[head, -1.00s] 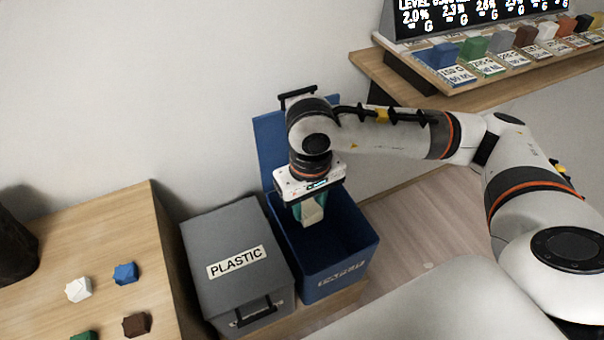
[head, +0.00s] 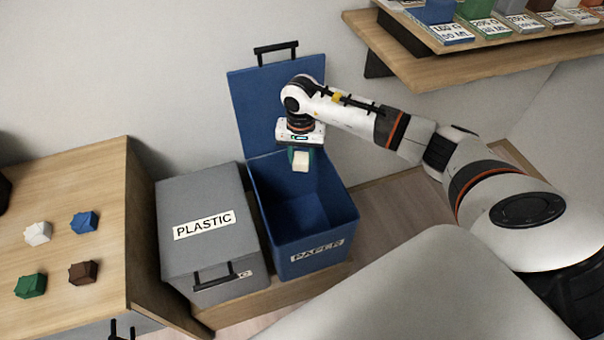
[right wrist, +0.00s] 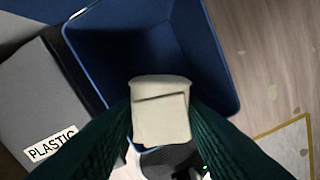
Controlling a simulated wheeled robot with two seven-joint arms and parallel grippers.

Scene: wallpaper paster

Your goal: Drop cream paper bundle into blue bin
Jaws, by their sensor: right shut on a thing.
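The cream paper bundle (head: 301,162) is held in my right gripper (head: 300,154), which points down over the back part of the open blue bin. In the right wrist view the bundle (right wrist: 160,112) sits between the two green fingers, with the bin's interior (right wrist: 130,45) beneath it. The blue bin (head: 325,225) bears a PAPER label on its front, and its lid (head: 265,105) stands raised against the wall. I see nothing inside the bin.
A grey PLASTIC bin (head: 205,245) with its lid shut stands left of the blue bin. A wooden table (head: 70,185) at left holds white, blue, green and brown bundles. A wall shelf (head: 470,70) with colored samples is at upper right.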

